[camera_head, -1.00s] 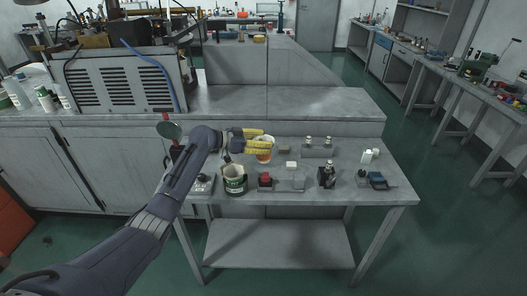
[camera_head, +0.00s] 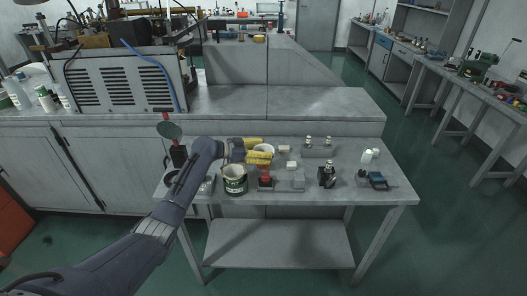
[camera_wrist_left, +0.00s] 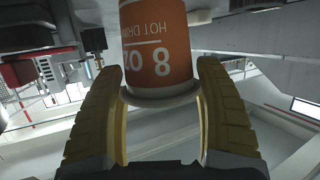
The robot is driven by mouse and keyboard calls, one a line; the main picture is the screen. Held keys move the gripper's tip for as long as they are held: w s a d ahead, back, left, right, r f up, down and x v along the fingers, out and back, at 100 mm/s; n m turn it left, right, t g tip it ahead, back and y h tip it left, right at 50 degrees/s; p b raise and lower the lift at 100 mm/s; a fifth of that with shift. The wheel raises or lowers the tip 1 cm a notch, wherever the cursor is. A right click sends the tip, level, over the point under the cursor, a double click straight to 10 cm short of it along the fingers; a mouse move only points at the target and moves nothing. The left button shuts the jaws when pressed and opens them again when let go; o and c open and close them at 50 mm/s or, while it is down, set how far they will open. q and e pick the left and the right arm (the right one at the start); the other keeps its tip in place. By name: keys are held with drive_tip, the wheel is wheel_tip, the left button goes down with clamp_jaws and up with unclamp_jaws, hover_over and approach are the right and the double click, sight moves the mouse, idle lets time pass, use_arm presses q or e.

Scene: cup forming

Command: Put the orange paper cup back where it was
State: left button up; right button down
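The orange paper cup (camera_head: 262,164) with a white rim is upright at the left-middle of the grey table, between the yellow fingers of my left gripper (camera_head: 257,149). In the left wrist view the cup (camera_wrist_left: 157,45) appears upside down, with "8 OZ" and "HOT DRINK" lettering. The two fingers of the left gripper (camera_wrist_left: 160,75) lie against its sides near the rim, so it looks shut on the cup. The cup's lower end is cut off there, and I cannot tell whether its base touches the table. My right gripper is not in view.
A red-topped item (camera_head: 266,179), a grey block (camera_head: 298,181) and small white blocks (camera_head: 292,166) are nearby. The table (camera_head: 335,190) has bare patches at the right and front.

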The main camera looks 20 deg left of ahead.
use_arm(q)
drive_tip(key=shift+o, duration=1)
drive_tip(key=shift+r, duration=0.2)
drive_tip(key=v, duration=1.2)
